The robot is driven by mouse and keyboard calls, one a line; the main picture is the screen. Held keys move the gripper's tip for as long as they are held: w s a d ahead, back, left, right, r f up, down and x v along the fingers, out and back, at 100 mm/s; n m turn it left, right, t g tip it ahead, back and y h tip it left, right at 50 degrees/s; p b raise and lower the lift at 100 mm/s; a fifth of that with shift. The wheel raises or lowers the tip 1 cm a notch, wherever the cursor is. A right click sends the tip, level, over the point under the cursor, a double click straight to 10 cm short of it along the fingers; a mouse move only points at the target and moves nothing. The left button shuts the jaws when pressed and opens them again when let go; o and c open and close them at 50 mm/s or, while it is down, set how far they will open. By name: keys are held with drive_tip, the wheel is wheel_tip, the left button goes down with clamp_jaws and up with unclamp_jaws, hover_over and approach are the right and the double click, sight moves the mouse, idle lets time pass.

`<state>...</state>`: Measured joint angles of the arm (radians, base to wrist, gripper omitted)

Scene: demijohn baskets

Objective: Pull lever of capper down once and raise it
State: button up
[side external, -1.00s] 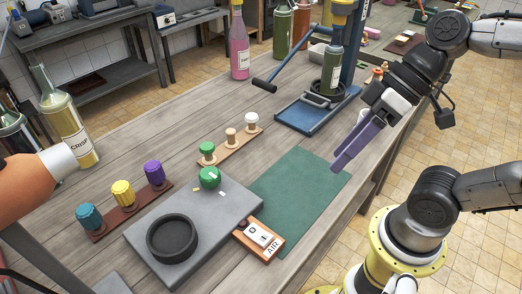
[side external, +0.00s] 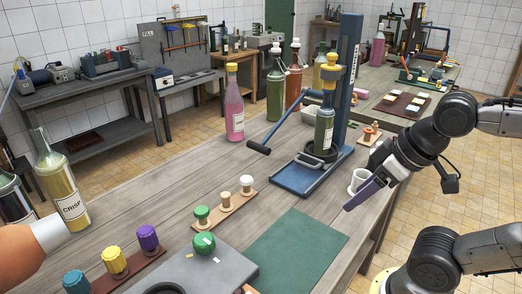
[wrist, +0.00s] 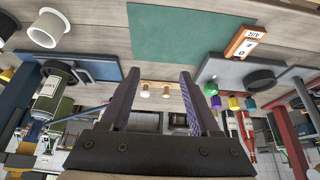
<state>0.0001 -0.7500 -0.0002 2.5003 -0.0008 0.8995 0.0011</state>
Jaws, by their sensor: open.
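The capper has a blue column (side external: 348,60), a yellow head (side external: 333,72) and a blue base tray (side external: 297,178). A dark green bottle (side external: 324,132) with a pale label stands upright under the head. The capper's blue lever (side external: 287,122) slants down to the left and ends in a black grip (side external: 258,147). My gripper (side external: 349,206), with purple fingers, is open and empty, right of and nearer than the base tray, apart from the lever. In the wrist view my gripper's fingers (wrist: 156,76) are spread; the bottle (wrist: 48,92) shows at left, upside down.
A white mug (side external: 358,181) stands close beside my gripper. A green mat (side external: 296,250) lies in front. A peg board (side external: 225,205), a pink bottle (side external: 234,110) and a grey plate with a green knob (side external: 204,243) stand left. Bare tabletop lies left of the capper.

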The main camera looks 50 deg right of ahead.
idle(0.5)
drive_tip(key=w+d+r+m+t, duration=0.1)
drive_tip(key=w+r+t, duration=0.3)
drive_tip(key=w, duration=0.5)
drive_tip(key=w+d+r+m+t+y, duration=0.1)
drive_tip(key=w+r+t, duration=0.3)
drive_tip(key=w, duration=0.4)
drive_tip(key=w+d+r+m+t, duration=0.1)
drive_tip(key=w+r+t, duration=0.3)
drive_tip(key=w, duration=0.5)
drive_tip(key=m, duration=0.7)
approach(260, 146)
drive_tip(key=s, duration=0.1)
drive_tip(key=s+f, duration=0.1)
drive_tip(key=s, duration=0.1)
drive_tip(key=shift+s+a+f+h, duration=0.15)
drive_tip(key=shift+a+f+h, duration=0.05)
drive_tip(key=shift+f+h, duration=0.1)
drive_tip(key=shift+d, duration=0.2)
drive_tip(key=w, duration=1.3)
drive_tip(key=shift+w, duration=0.35)
